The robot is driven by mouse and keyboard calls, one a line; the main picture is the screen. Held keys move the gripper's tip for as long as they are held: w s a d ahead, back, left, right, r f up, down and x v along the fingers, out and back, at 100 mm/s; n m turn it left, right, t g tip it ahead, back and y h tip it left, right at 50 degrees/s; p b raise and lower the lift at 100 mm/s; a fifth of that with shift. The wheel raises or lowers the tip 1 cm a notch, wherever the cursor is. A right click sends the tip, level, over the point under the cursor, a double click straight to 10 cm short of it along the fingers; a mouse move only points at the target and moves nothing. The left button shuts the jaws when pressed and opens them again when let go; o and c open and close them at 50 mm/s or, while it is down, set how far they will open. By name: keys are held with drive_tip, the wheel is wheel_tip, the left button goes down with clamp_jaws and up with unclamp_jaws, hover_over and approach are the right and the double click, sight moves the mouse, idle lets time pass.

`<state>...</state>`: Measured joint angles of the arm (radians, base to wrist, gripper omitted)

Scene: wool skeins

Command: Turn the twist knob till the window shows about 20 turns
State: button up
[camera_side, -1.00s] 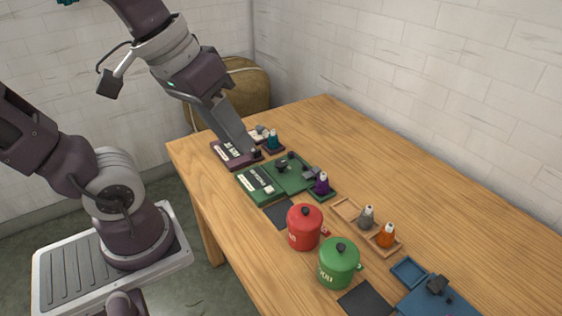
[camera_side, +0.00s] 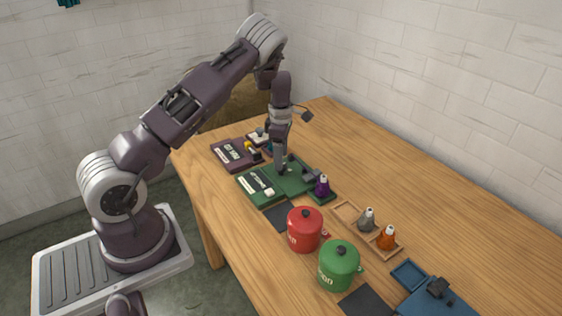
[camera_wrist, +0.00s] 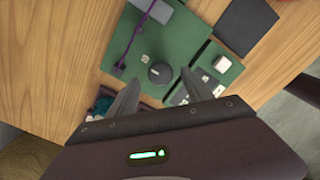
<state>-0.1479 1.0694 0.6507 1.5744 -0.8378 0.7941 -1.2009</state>
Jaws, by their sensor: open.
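The twist knob (camera_wrist: 160,73) is a round black knob on a green board (camera_wrist: 185,35) in the wrist view. A small pale marking (camera_wrist: 145,57) sits beside it, too small to read as a number. My gripper (camera_wrist: 168,79) is open, with one finger either side of the knob's near side and nothing between them that I can see held. In the side view my gripper (camera_side: 280,170) points down over the green board (camera_side: 297,181) and hides the knob. Whether the fingers touch the knob I cannot tell.
A green panel (camera_side: 262,197) with a white switch (camera_wrist: 222,63) adjoins the board. A purple cone (camera_side: 321,186) stands at its right. A maroon board (camera_side: 228,160) lies farther left. Red (camera_side: 305,240) and green (camera_side: 339,270) lidded pots stand nearer. The table's right back is clear.

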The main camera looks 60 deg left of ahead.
wheel_tip(320, 180, down, 2)
drive_tip(key=shift+f, duration=0.15)
clamp_jaws()
